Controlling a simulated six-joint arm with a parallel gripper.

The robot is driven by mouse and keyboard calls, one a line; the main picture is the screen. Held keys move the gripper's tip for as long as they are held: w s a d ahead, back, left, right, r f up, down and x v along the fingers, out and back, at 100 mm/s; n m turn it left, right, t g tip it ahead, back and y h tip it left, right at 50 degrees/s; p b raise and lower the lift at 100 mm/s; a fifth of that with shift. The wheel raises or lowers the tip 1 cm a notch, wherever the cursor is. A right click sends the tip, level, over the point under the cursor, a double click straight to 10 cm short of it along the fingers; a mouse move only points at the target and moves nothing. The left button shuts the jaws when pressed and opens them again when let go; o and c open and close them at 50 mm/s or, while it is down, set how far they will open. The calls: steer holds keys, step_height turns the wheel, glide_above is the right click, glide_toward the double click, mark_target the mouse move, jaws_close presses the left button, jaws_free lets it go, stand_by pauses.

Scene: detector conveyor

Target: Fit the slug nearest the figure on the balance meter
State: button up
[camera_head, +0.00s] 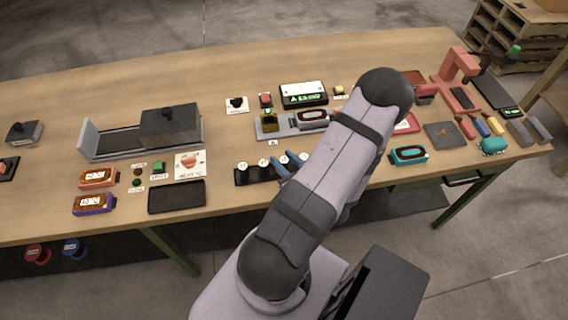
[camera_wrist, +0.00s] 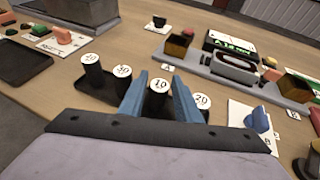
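In the wrist view my gripper (camera_wrist: 160,78) is open, with one blue finger on each side of a black slug (camera_wrist: 158,98) whose white top seems to read 10. More white-topped slugs stand beside it in a row: one at the far left (camera_wrist: 91,68), one marked like 50 (camera_wrist: 121,76), and one marked like 20 (camera_wrist: 201,103). They stand on a black rack (camera_head: 241,178). The balance meter (camera_head: 303,94) has a green-lit display, whose figure I cannot read surely. A grey balance base (camera_wrist: 203,71) carries a brass cup (camera_wrist: 178,46) and a dark-windowed unit (camera_wrist: 235,66).
A card with a blue knob (camera_wrist: 257,120) lies right of the slugs. A black tray (camera_head: 177,197) and a grey press-like slide (camera_head: 94,142) stand left. A red stand (camera_head: 458,65) is at the right.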

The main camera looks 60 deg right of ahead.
mark_target(282, 157)
steer(key=shift+p+x, duration=0.5)
steer(key=shift+x, duration=1.5)
jaws_close()
steer(key=shift+r, duration=0.2)
steer(key=shift+r, duration=1)
step_height(282, 157, up, 8)
steer(key=shift+p, duration=0.45)
